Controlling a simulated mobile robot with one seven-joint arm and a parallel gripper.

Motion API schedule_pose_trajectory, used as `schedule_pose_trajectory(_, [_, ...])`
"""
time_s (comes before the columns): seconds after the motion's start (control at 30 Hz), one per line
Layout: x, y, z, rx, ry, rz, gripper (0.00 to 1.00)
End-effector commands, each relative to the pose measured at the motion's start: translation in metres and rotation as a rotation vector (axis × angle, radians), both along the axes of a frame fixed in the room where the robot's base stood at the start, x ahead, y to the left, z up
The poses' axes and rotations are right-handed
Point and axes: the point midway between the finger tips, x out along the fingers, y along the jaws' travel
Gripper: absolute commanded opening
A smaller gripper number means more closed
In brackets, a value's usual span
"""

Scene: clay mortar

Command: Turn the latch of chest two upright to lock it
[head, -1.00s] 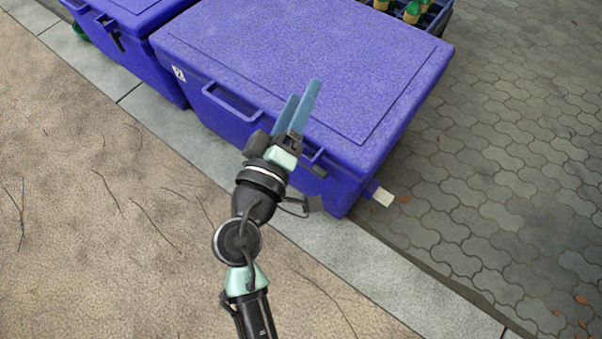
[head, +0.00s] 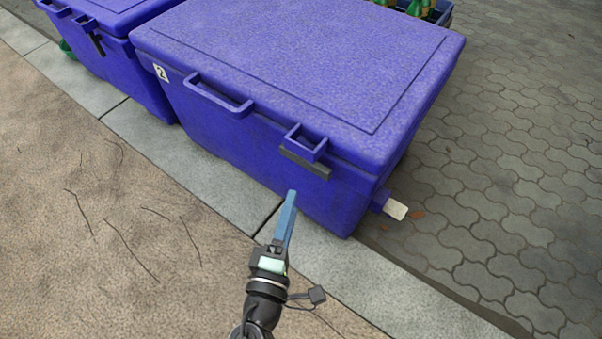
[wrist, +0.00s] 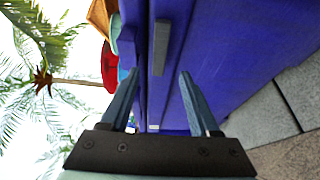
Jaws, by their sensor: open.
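Chest two (head: 300,60) is the blue chest with the white "2" label (head: 161,73) on its front. Its latch (head: 305,163) is a dark grey bar lying sideways, along the front face, just below a blue bracket (head: 306,143) near the right corner. The latch also shows in the wrist view (wrist: 161,47), beyond the fingertips and between their lines. My gripper (head: 291,196) is in front of the chest, below the latch in the head view. Its blue fingers (wrist: 157,76) are open, with nothing between them, and seem apart from the latch.
A carry handle (head: 218,95) juts from the chest front, left of the latch. A white-ended spout (head: 396,209) sticks out low at the right. Another blue chest (head: 115,60) stands at left. A bottle crate (head: 440,14) is behind. Paving at right is clear.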

Motion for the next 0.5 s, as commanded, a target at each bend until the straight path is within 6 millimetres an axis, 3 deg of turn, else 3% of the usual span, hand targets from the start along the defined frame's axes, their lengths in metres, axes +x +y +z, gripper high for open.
schedule_pose_trajectory(0.2, [0.047,-0.012,-0.001,0.001,-0.003,-0.003,0.62])
schedule_pose_trajectory(0.5, [0.084,-0.02,0.0,0.0,-0.001,0.0,0.62])
